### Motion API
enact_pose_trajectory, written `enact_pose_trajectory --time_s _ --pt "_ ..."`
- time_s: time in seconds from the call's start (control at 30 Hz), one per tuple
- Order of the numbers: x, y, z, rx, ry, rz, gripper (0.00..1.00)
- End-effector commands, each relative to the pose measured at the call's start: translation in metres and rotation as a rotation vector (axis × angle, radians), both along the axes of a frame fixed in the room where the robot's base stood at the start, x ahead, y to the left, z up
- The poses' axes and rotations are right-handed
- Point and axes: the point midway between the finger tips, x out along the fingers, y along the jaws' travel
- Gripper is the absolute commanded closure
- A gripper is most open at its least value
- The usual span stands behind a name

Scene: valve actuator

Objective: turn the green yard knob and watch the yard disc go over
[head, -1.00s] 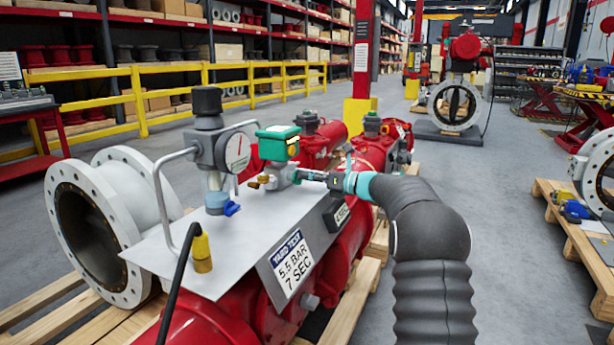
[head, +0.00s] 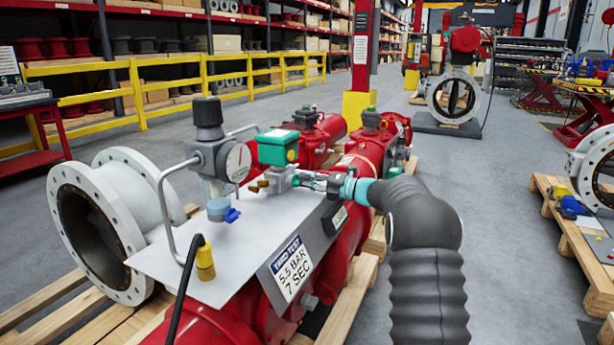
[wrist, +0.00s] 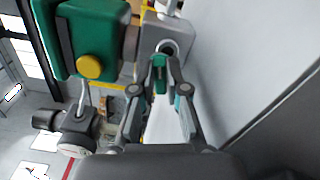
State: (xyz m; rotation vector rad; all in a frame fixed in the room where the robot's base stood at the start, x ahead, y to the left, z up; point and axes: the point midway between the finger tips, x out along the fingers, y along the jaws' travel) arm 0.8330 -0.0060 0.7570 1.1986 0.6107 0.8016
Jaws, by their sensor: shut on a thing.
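A small green knob (wrist: 160,75) sits between my fingertips in the wrist view, in front of a grey metal fitting with a round port. In the head view my gripper (head: 308,180) reaches from the right to the valve block beside a green solenoid box (head: 278,148) with a yellow button. The yard disc (head: 453,98) appears dark and nearly edge-on inside a pale flanged ring in the background. The green box also shows large at upper left in the wrist view (wrist: 92,35).
A grey regulator with a gauge (head: 237,162) and a bent metal rail stand left of the block on a pale plate (head: 200,265). A red actuator body (head: 335,245) lies beneath on a wooden pallet. A white flanged pipe (head: 105,225) is at left.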

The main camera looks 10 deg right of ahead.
Motion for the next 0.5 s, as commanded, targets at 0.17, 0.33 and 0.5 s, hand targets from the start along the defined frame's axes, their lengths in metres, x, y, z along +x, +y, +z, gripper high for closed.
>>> enact_pose_trajectory --time_s 0.17,0.33,0.5 --pt "0.0004 -0.0005 0.0003 0.074 0.101 -0.001 1.00" --pt "0.0004 -0.0005 -0.0012 0.124 0.170 -0.001 1.00" --pt "0.0005 -0.0006 -0.0022 0.154 0.211 -0.001 1.00"
